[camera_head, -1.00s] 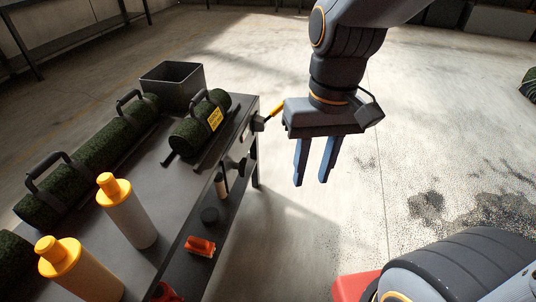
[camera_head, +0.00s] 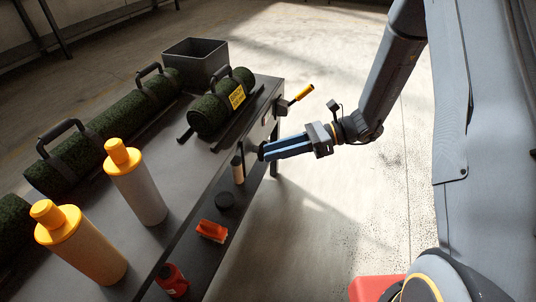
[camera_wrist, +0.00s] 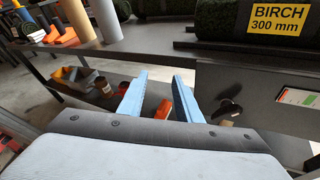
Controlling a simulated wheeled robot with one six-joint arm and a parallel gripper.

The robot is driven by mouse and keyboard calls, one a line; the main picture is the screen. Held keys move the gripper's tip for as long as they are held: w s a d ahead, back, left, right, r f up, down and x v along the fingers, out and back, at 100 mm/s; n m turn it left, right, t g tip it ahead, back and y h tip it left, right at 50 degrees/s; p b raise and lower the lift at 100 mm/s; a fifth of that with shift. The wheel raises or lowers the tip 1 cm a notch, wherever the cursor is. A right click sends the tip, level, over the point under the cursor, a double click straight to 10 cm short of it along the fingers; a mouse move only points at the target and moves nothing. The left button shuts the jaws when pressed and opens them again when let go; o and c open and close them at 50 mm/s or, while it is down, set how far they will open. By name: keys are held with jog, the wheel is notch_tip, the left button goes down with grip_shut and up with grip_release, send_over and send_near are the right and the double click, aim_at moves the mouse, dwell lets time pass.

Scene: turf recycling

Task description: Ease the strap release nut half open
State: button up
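The strap release nut appears to be the dark winged knob (camera_wrist: 228,110) on the bench's front side, to the right of my fingers in the wrist view. I cannot tell whether a fingertip touches the nut. A short turf roll (camera_head: 222,101) with a yellow BIRCH 300 mm label lies on the bench above.
A yellow-handled lever (camera_head: 303,93) juts from the bench's corner above my gripper. Two orange-capped bottles (camera_head: 134,182) and a long turf roll (camera_head: 108,130) are on the bench top (camera_head: 185,180). The lower shelf holds an orange brush (camera_head: 211,231) and a red bottle (camera_head: 171,280). Open floor lies right.

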aim_at(261, 150)
jog(key=w+d+f+m+t+y+b, duration=0.2)
jog(key=w+d+f+m+t, duration=0.3)
jog(key=w+f+m+t, duration=0.55)
jog(key=w+a+f+g, duration=0.1)
jog(key=a+g, duration=0.1)
jog(key=a, duration=0.5)
jog(key=shift+w+f+n, duration=0.2)
jog(key=shift+w+n, duration=0.15)
jog(key=shift+n, duration=0.1)
jog(key=shift+g, duration=0.25)
